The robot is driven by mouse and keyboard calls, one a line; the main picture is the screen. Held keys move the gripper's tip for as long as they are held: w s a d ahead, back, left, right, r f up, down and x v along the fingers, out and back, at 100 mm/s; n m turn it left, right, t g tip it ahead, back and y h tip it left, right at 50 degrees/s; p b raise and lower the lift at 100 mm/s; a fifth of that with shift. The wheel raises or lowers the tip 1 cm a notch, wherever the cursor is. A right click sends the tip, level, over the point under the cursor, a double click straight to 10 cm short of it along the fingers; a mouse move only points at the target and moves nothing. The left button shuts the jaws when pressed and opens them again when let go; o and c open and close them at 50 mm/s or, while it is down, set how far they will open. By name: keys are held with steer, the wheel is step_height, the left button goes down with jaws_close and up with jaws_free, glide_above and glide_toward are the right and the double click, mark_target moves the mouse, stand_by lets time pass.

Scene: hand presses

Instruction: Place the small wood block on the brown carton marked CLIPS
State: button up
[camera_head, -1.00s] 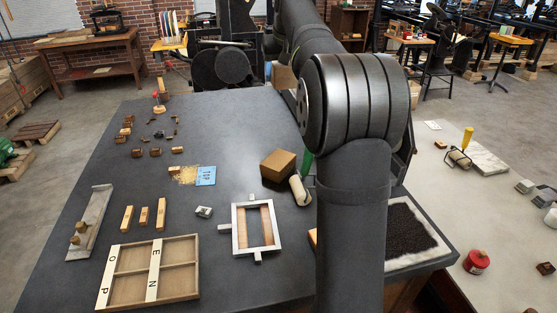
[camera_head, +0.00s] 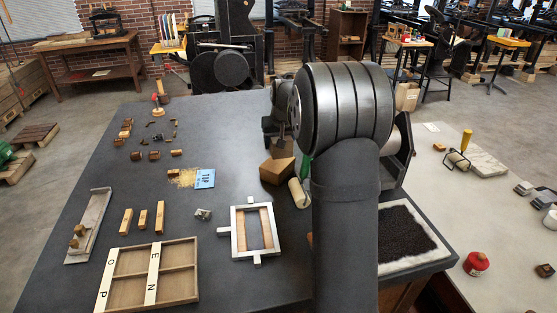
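A brown carton (camera_head: 275,172) stands on the dark table left of my arm; its marking cannot be read. My gripper (camera_head: 283,151) points down just above or at the carton's far top edge, partly hidden by my arm. Its fingers are too small and dark to show whether they are open, or whether they hold anything. Several small wood blocks are in view, one of them (camera_head: 177,152) at the table's left part and another (camera_head: 173,172) beside a blue card. I cannot tell which is the task's block.
A green-handled roller (camera_head: 299,192) lies close to the carton's right. A metal frame (camera_head: 239,232) and a divided wooden tray (camera_head: 119,287) lie in front. A blue card (camera_head: 205,178) lies to the left. The table's back middle (camera_head: 222,122) is clear.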

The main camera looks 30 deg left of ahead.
mark_target(278, 164)
step_height(278, 164, down, 7)
steer(key=shift+r, duration=0.2)
stand_by(0.3)
steer(key=o, duration=1.1)
steer(key=shift+f, duration=0.15)
steer(key=v, duration=1.2)
steer(key=shift+r, duration=0.2)
steer(key=shift+f, duration=0.15)
steer(key=x, duration=1.1)
steer(key=shift+w+a+f, duration=0.1)
steer(key=shift+w+a, duration=0.05)
steer(key=shift+r, duration=0.5)
